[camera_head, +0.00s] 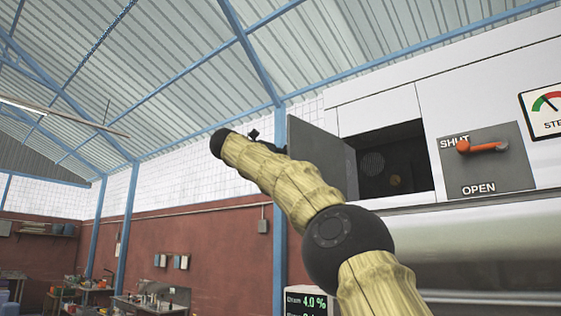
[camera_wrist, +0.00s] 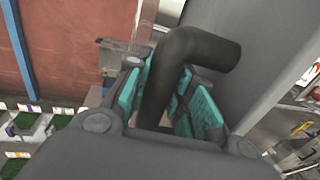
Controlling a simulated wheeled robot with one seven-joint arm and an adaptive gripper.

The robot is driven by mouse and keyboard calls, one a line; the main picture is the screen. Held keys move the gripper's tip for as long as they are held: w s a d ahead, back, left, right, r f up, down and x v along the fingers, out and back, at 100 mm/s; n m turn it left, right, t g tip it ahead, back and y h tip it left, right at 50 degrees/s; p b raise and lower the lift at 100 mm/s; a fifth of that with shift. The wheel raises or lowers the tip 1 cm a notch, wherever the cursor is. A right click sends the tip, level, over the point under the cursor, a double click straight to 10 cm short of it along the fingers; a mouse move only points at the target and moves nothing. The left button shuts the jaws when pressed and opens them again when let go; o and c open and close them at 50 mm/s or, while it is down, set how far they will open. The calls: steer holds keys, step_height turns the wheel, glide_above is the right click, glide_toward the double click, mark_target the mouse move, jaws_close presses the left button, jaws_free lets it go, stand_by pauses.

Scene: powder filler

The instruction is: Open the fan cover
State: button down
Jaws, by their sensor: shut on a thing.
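The fan cover (camera_head: 325,158) is a flat dark grey panel at the left edge of a square dark opening (camera_head: 405,150) in the white machine. It stands swung out to the left, and a round grille shows inside the opening. In the wrist view the cover's grey face (camera_wrist: 275,50) fills the right side. A black bent handle (camera_wrist: 200,45) runs between the teal finger pads. My gripper (camera_wrist: 172,95) is shut on this handle. In the head view my gripper (camera_head: 258,138) is small at the cover's left side, partly hidden by my arm.
Right of the opening is a plate with an orange lever (camera_head: 482,147) near SHUT, above the word OPEN. A gauge (camera_head: 545,112) is at the far right. A display (camera_head: 306,302) stands low by my arm. A blue post (camera_head: 279,210) rises behind. Free air lies left of the cover.

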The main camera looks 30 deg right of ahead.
steer(key=shift+w, duration=0.15)
steer(key=c, duration=1.3)
jaws_free()
steer(key=shift+f, duration=0.1)
steer(key=shift+o, duration=0.5)
steer(key=shift+w+a, duration=0.15)
steer(key=shift+s, duration=0.2)
steer(key=v, duration=1.2)
steer(key=shift+w, duration=0.15)
